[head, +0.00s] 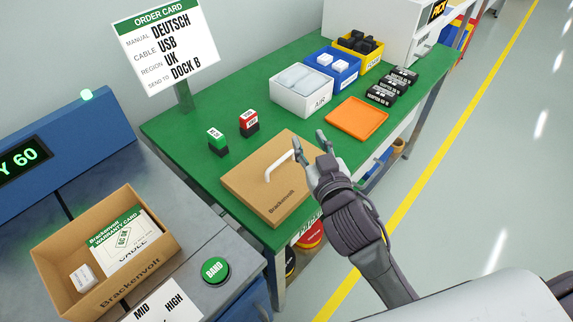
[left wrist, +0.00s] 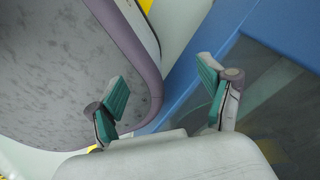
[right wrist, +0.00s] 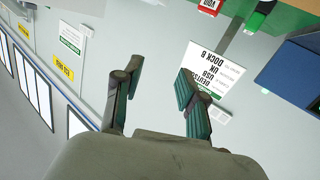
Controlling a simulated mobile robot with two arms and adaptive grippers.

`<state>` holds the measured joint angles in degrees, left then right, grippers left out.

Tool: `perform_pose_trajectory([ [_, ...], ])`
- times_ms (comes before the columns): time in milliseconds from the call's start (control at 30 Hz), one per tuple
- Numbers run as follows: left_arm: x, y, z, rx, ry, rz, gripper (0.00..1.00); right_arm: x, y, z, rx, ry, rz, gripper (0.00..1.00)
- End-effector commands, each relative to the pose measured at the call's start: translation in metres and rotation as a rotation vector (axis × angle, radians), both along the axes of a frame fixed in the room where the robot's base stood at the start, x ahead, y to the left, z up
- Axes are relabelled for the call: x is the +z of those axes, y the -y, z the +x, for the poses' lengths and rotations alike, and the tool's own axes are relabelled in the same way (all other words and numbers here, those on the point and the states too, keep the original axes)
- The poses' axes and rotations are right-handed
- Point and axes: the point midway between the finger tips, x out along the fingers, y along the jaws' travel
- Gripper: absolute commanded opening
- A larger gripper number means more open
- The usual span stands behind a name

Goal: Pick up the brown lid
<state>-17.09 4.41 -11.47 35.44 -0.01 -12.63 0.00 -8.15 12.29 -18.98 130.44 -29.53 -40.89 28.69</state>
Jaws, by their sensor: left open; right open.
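The brown lid (head: 258,193) lies flat on the green table in the head view. It has a white handle (head: 281,164) on top and the word Brackenvolt along its front side. My right gripper (head: 312,151) is open and empty, just right of the handle and apparently above the lid's right edge. In the right wrist view its fingers (right wrist: 160,90) are apart with nothing between them; the lid does not show there. My left gripper (left wrist: 165,95) is open and empty in the left wrist view, and is not seen in the head view.
An open brown box (head: 160,245) with cards stands at the lower left, near a green button (head: 215,270). Green (head: 217,143) and red (head: 249,123) blocks stand behind the lid. An orange tray (head: 357,118) and a white bin (head: 302,92) are farther back.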

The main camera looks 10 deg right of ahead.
Motion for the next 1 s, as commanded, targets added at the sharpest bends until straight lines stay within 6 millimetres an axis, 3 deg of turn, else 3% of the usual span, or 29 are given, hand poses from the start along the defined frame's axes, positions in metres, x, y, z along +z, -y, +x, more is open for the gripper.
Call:
perform_pose_trajectory([
  [100,0.0,-0.001,-0.001,0.0,-0.001,0.001,0.8,0.069,-0.037,0.02,0.128,0.283,-0.012,0.41],
  [200,0.0,-0.002,-0.003,-0.001,-0.004,0.002,0.8,0.125,-0.081,0.02,0.307,0.523,-0.043,0.41],
  [300,0.0,-0.002,-0.004,-0.001,-0.004,0.003,0.8,0.162,-0.133,0.005,0.54,0.718,-0.108,0.41],
  [400,0.0,-0.003,-0.004,-0.001,-0.004,0.003,0.8,0.175,-0.183,-0.019,0.807,0.841,-0.212,0.41],
  [467,0.0,-0.003,-0.004,-0.001,-0.004,0.003,0.8,0.17,-0.208,-0.033,0.973,0.875,-0.295,0.41],
  [567,0.0,-0.003,-0.003,-0.001,-0.003,0.003,0.8,0.145,-0.239,-0.05,1.247,0.851,-0.466,0.41],
  [700,0.0,-0.003,-0.003,-0.001,-0.003,0.003,0.8,0.087,-0.247,-0.052,1.565,0.645,-0.767,0.41],
  [767,0.0,-0.003,-0.003,-0.001,-0.002,0.004,0.8,0.061,-0.235,-0.043,1.658,0.495,-0.91,0.41],
  [900,0.0,-0.003,-0.001,-0.001,0.0,0.003,0.8,0.016,-0.179,-0.008,1.731,0.048,-1.216,0.41],
  [1000,0.0,-0.003,0.0,-0.001,0.001,0.003,0.8,0.006,-0.129,0.018,1.67,-0.264,-1.369,0.41],
])
